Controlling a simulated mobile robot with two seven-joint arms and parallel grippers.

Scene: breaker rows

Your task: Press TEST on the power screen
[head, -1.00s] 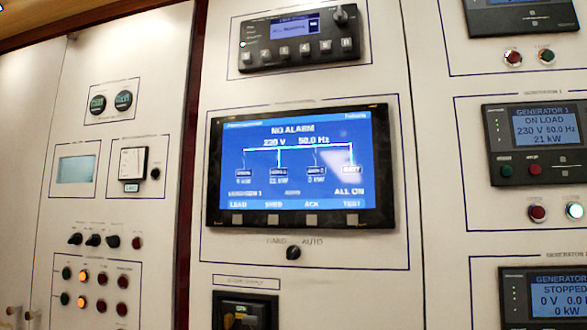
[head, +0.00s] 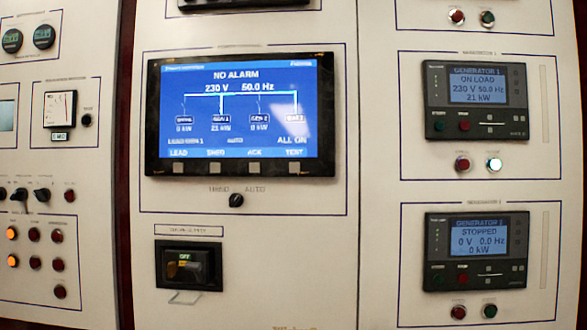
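The power screen (head: 240,115) is a black-framed blue display in the upper middle of the head view. It reads NO ALARM, 230 V, 50.0 Hz, with ALL ON at its lower right. A row of grey buttons runs along its lower frame, under the labels LEAD, SHED, ACK and TEST. The TEST button (head: 295,168) is the rightmost one, right below the word TEST. Neither of my grippers is in view, and nothing covers the screen or its buttons.
Generator panels (head: 477,99) with red and green buttons are on the right. Gauges, knobs and lamps (head: 12,233) are on the left. The panel face between is flat.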

